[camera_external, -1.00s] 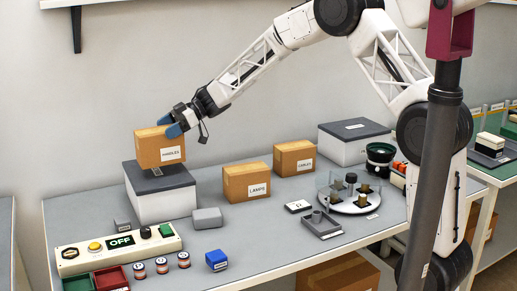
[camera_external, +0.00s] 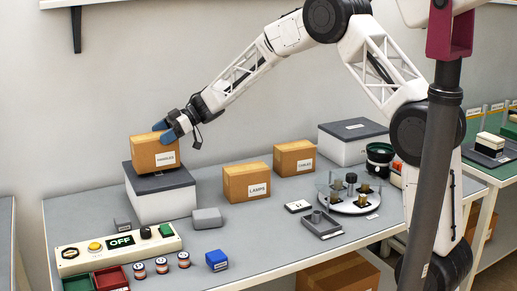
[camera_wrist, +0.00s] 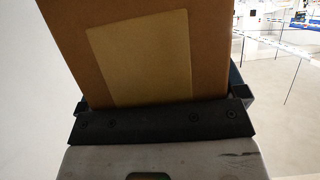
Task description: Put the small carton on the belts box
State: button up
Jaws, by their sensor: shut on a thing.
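A brown carton labelled HANDLES (camera_external: 143,153) is in the grasp of my gripper (camera_external: 168,129), whose blue fingers are at its top right. It is upright over the left white box with a dark grey lid (camera_external: 178,180). The carton's bottom looks on or very close to the lid; I cannot tell if it touches. No readable BELTS label shows on this box. In the wrist view the carton (camera_wrist: 140,50) fills the space ahead of my gripper (camera_wrist: 165,105), and the box is hidden.
Cartons labelled LAMPS (camera_external: 235,184) and CABLES (camera_external: 290,160) stand to the right. A second grey-lidded white box (camera_external: 345,148) is at the back right. A control panel (camera_external: 95,252), a grey block (camera_external: 206,219) and a blue block (camera_external: 216,261) lie in front.

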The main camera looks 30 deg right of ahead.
jog(key=shift+f, duration=0.55)
jog(key=shift+f, duration=0.15)
jog(key=o, duration=1.3)
jog(key=v, duration=1.2)
